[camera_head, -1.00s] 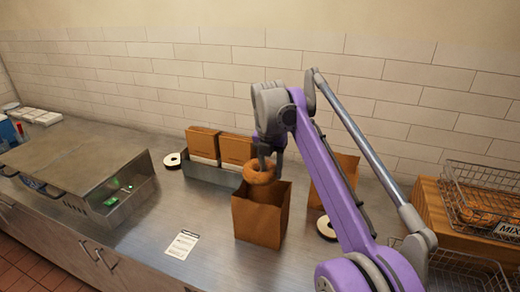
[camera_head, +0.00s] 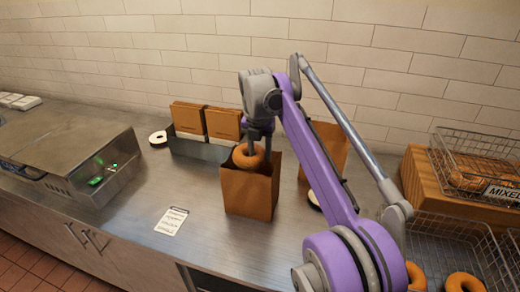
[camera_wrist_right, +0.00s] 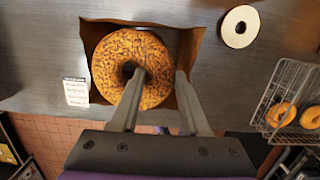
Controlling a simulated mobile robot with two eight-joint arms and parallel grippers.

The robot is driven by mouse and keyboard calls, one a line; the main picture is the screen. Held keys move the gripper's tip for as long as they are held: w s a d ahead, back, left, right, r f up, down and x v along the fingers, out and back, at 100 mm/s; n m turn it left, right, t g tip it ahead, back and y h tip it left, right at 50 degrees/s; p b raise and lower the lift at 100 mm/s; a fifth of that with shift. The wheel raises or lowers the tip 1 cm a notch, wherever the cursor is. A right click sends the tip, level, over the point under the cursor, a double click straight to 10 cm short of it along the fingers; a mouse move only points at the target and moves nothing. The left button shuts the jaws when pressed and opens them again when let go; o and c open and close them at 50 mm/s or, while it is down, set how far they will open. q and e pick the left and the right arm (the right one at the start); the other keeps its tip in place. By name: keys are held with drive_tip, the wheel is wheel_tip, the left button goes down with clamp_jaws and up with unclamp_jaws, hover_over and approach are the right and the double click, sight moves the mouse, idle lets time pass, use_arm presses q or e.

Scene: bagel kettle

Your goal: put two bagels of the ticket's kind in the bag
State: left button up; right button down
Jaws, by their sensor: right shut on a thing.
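My right gripper (camera_head: 258,142) is shut on a brown bagel (camera_head: 247,165) at the mouth of an open brown paper bag (camera_head: 250,195). In the right wrist view the bagel (camera_wrist_right: 106,68) is speckled with dark seeds. One finger of the gripper (camera_wrist_right: 157,78) reaches its hole and the other is at its outer edge. The bag's rim (camera_wrist_right: 192,45) surrounds much of the bagel there; the bag's inside is mostly hidden. The ticket (camera_head: 172,221) lies on the counter, front left of the bag; its print is too small to read. My left gripper is out of view.
Brown packets (camera_head: 223,123) stand in a metal holder (camera_head: 200,149) behind the bag. Another brown bag or sheet (camera_head: 330,143) stands right of it. Wire baskets (camera_head: 436,238) with bagels are at right, one labelled "MIXED". A metal unit (camera_head: 70,140) is at left. Counter front is clear.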

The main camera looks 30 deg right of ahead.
drive_tip(key=shift+f+b, duration=2.15)
drive_tip(key=shift+f, duration=2.55)
drive_tip(key=shift+c, duration=2)
unclamp_jaws()
drive_tip(key=shift+r+p, duration=1.95)
drive_tip(key=shift+r, duration=0.55)
